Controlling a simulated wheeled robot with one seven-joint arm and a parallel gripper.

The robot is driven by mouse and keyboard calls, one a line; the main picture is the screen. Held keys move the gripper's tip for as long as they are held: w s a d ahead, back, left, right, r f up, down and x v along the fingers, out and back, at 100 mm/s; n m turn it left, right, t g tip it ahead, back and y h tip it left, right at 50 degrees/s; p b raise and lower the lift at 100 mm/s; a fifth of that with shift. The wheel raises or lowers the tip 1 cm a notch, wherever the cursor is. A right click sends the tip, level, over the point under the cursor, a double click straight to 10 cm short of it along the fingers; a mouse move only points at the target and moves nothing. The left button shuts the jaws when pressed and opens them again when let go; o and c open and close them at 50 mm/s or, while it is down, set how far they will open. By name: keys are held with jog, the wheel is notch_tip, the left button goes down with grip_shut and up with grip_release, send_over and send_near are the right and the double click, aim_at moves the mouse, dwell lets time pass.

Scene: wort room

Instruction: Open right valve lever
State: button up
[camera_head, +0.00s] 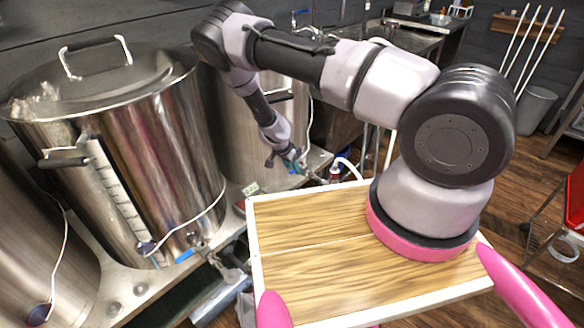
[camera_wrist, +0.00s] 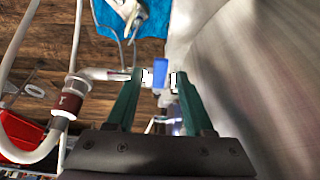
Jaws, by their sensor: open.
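My gripper (camera_wrist: 156,80) is open, with its two green fingers on either side of a blue valve lever (camera_wrist: 160,70) in the wrist view. The lever shows between the fingertips, with a small gap to each; I cannot tell whether either finger touches it. In the head view my gripper (camera_head: 288,161) is at the front of the right steel kettle (camera_head: 233,118), low down by its valve. The arm and gripper hide most of that valve there. Another blue lever (camera_head: 185,256) sits on the valve of the left kettle (camera_head: 165,130).
In the wrist view the kettle wall (camera_wrist: 265,70) is close on the right. A fitting with a dark red band (camera_wrist: 72,95) and a pale hose (camera_wrist: 25,140) are at left. My wooden tray top fills the lower head view.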

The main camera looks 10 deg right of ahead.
grip_shut()
dwell(1.4)
